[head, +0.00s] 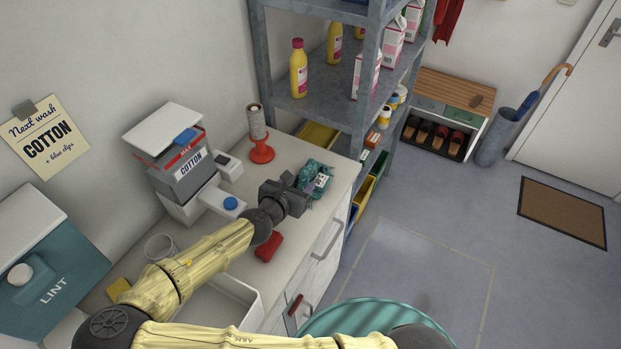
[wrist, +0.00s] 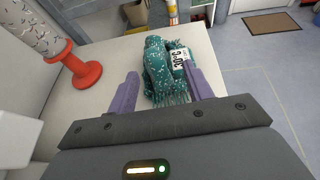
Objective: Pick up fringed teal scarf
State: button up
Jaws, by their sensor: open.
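The fringed teal scarf (head: 318,177) lies folded near the far right corner of the white counter. It is speckled with white and carries a white tag with black print. In the wrist view the scarf (wrist: 158,72) shows its fringe towards my gripper. My gripper (wrist: 160,87) is open, with one purple finger on each side of the scarf's near, fringed end. In the head view my gripper (head: 297,189) is just left of the scarf. I cannot tell whether the fingers touch it.
A red spool stand (head: 261,148) with a patterned roll stands left of the scarf. A COTTON box (head: 183,175), a red object (head: 269,246) and a white bin (head: 226,297) are also on the counter (head: 340,172). A grey shelf (head: 327,110) rises behind.

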aim_at(307, 170)
jog(key=shift+d, duration=0.1)
jog(key=shift+x, duration=1.2)
jog(key=shift+w, duration=0.1)
jog(key=x, duration=0.1)
jog(key=p+x, duration=0.1)
jog(key=x, duration=0.1)
jog(key=p+x, duration=0.1)
jog(key=x, duration=0.1)
jog(key=shift+w+a+r, duration=0.3)
jog(key=c, duration=1.1)
